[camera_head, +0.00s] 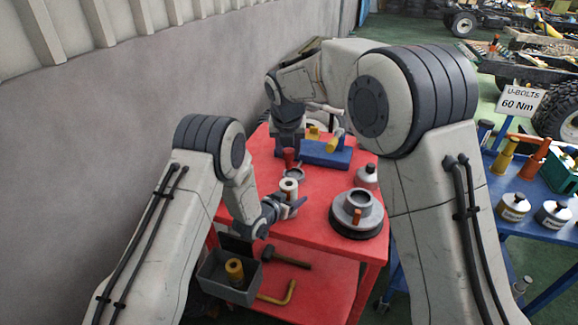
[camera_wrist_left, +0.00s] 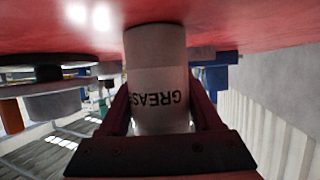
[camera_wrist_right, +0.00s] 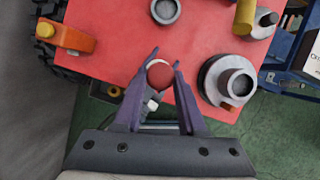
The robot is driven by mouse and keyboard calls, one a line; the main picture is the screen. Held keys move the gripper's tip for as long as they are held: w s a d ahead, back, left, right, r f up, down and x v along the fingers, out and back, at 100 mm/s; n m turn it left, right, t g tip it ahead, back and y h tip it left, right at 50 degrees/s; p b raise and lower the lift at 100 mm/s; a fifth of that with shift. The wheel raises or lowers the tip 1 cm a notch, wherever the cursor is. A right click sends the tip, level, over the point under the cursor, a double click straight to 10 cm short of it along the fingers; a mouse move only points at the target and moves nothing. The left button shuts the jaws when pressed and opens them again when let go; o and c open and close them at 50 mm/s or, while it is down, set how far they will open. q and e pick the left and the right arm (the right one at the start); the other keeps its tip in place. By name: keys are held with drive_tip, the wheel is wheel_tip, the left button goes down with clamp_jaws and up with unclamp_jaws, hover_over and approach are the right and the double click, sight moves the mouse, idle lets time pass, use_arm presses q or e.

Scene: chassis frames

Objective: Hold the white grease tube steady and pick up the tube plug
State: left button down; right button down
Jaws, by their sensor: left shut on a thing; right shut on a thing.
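The white grease tube (camera_head: 289,187) stands on the red table, its lettering showing upside down in the left wrist view (camera_wrist_left: 158,80). My left gripper (camera_head: 283,204) is shut around its side. In the right wrist view the plug (camera_wrist_right: 160,76) shows as a round red end between the fingertips. I cannot tell whether the plug touches anything below it.
A grey ring (camera_head: 295,174) is close behind the tube. A round flanged part (camera_head: 357,223) and a grey canister (camera_head: 366,175) stand to the right. A blue block (camera_head: 325,154) is at the back. A grey bin (camera_head: 222,284) and hammer (camera_head: 285,258) sit lower down.

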drive_tip(key=shift+r, duration=0.75)
use_arm(q)
unclamp_jaws()
